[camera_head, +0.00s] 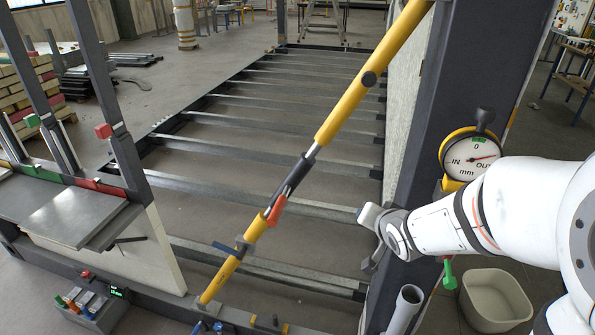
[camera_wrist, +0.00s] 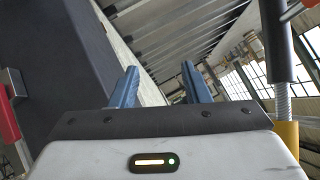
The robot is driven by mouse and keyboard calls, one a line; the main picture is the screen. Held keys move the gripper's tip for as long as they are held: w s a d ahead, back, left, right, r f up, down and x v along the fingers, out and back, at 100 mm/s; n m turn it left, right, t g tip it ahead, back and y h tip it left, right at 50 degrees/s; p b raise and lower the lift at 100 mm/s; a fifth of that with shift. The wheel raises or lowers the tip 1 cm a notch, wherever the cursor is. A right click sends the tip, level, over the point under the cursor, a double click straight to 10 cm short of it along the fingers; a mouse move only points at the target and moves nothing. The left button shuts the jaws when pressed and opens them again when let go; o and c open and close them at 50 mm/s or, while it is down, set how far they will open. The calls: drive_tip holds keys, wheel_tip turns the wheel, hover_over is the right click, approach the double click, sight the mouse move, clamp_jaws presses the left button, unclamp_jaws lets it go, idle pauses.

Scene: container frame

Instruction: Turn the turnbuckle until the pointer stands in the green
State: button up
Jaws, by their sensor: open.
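The turnbuckle is a dark sleeve (camera_head: 291,183) with an orange-red lever (camera_head: 277,210), set in a yellow diagonal prop (camera_head: 362,82). In the wrist view, a dark cylinder (camera_wrist: 275,42), a threaded rod (camera_wrist: 283,103) and a yellow piece (camera_wrist: 287,135) at the right appear to be part of it. The round gauge (camera_head: 471,157) has a green mark at 0 on top; its red pointer lies right, toward OUT, outside the green. My gripper (camera_wrist: 160,88) is open with nothing between its blue fingers, apart from the turnbuckle.
A dark post (camera_head: 447,110) stands behind my arm, beside the gauge. A pale bin (camera_head: 494,300) stands on the floor at lower right. A grey bench (camera_head: 75,215) is at left. Cross beams span the frame floor.

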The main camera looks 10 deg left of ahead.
drive_tip(key=w+a+y+p, duration=0.1)
drive_tip(key=a+y, duration=0.4)
drive_tip(key=a, duration=0.3)
drive_tip(key=m+g+y+p, duration=0.1)
drive_tip(key=g+y+p, duration=0.15)
drive_tip(key=y, duration=0.35)
approach(280, 213)
drive_tip(key=x, duration=0.5)
drive_tip(key=shift+w+a+f+b, duration=0.2)
drive_tip(key=shift+w+a+b, duration=0.2)
drive_tip(key=x, duration=0.7)
drive_tip(key=shift+p, duration=0.45)
drive_tip(key=shift+c, duration=0.2)
